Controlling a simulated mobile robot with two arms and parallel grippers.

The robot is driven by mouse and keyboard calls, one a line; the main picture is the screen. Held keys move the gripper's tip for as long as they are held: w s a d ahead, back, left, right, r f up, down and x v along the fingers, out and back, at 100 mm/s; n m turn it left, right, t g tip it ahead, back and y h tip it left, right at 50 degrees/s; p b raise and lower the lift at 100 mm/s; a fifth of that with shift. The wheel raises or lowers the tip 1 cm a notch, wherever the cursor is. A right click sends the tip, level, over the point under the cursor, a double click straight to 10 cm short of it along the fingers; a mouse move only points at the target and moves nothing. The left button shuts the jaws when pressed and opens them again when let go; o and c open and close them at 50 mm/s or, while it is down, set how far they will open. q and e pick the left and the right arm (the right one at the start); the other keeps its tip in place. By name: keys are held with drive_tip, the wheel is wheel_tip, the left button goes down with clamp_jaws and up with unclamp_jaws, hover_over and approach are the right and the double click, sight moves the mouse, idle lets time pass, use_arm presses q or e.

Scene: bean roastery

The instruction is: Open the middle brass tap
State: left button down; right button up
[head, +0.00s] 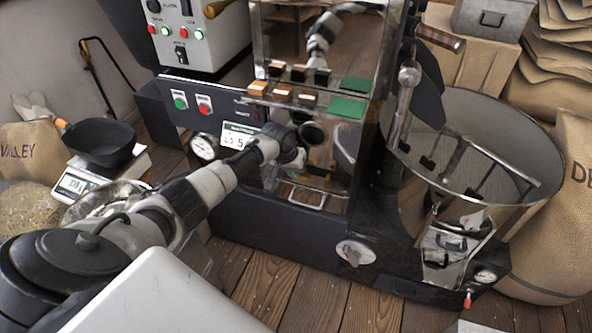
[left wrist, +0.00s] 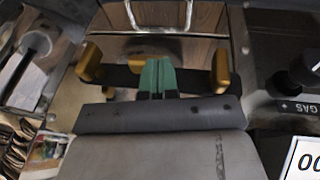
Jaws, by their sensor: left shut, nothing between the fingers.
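In the left wrist view a brass-coloured piece stands at the left (left wrist: 90,62) and another at the right (left wrist: 220,72), at the ends of a dark bar. They look like the two outer taps. A little brass shows behind my fingers, perhaps the middle tap, mostly hidden. My left gripper (left wrist: 158,76) has green fingers, shut with nothing between them, in front of the bar's middle; I cannot tell whether they touch it. In the head view my left gripper (head: 290,152) is at the machine's shiny front, and I cannot make out the taps there. My right gripper is out of view.
The dark roasting machine (head: 270,225) has a gauge (head: 205,147) and green and red buttons. At its right is a round cooling drum (head: 535,150). A scale (head: 75,185) and sacks stand at the left. A GAS label (left wrist: 297,107) shows in the left wrist view.

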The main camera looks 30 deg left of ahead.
use_arm(q)
drive_tip(key=shift+s+a+f+t+h, duration=0.15)
drive_tip(key=shift+a+f+h, duration=0.2)
drive_tip(key=shift+h, duration=0.25)
drive_tip(key=shift+a+f+t+h, duration=0.2)
drive_tip(key=shift+f+h, duration=0.15)
drive_tip(key=shift+h, duration=0.25)
drive_tip(key=shift+a+f, duration=0.2)
drive_tip(key=shift+f, duration=0.2)
drive_tip(key=p+v, duration=0.2)
drive_tip(key=v, duration=0.8)
drive_tip(key=shift+s+r+p, duration=0.2)
drive_tip(key=shift+r+p, duration=0.15)
drive_tip(key=shift+a+f, duration=0.1)
